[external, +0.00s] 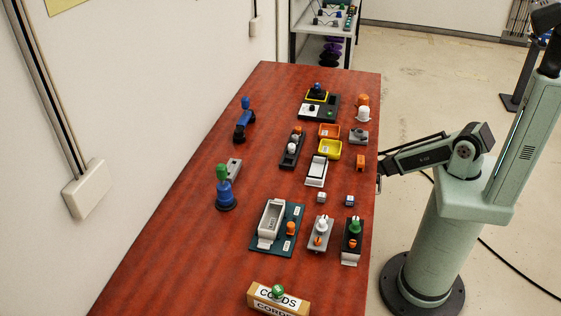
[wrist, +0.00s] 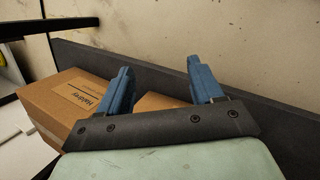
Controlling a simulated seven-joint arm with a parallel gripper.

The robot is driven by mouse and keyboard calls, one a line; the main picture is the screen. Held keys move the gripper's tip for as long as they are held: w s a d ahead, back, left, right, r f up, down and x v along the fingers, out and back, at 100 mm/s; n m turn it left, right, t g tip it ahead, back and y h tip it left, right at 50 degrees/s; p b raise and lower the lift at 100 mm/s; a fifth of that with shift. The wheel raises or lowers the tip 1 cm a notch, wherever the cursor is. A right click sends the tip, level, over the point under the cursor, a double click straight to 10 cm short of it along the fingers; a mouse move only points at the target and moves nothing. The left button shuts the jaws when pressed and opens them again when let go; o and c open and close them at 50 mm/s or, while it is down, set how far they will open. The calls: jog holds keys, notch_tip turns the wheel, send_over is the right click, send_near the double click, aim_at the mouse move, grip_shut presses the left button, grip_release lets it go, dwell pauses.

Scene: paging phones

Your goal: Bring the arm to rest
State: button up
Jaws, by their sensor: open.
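My arm (external: 430,155) stands at the right of the table in the external view, folded, with its forearm reaching left to the table's right edge. My gripper (wrist: 160,78) shows in the wrist view with two blue fingers spread apart and nothing between them. In the external view I cannot make the gripper out clearly; it seems hidden at the table's edge. In the wrist view a cardboard box (wrist: 75,100) lies behind the left finger, and a second brown box surface (wrist: 160,101) shows between the fingers.
The red-brown table (external: 190,240) carries phone-like devices, small trays and a box labelled CORDS (external: 292,302). A dark beam (wrist: 255,100) crosses the wrist view behind the fingers.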

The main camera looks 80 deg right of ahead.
jog(key=s+a+r+m+g+y, duration=0.1)
jog(key=s+a, duration=0.4)
jog(key=a, duration=0.4)
jog(key=s+a+r+m+g+y, duration=0.1)
jog(key=s+a+g+y, duration=0.1)
jog(key=s+a, duration=0.4)
jog(key=s+a+r+m+g+y, duration=0.1)
jog(key=s+a, duration=0.4)
jog(key=a, duration=0.9)
jog(key=shift+s+g+y, duration=0.3)
jog(key=shift+s+g, duration=0.1)
jog(key=shift+g, duration=0.2)
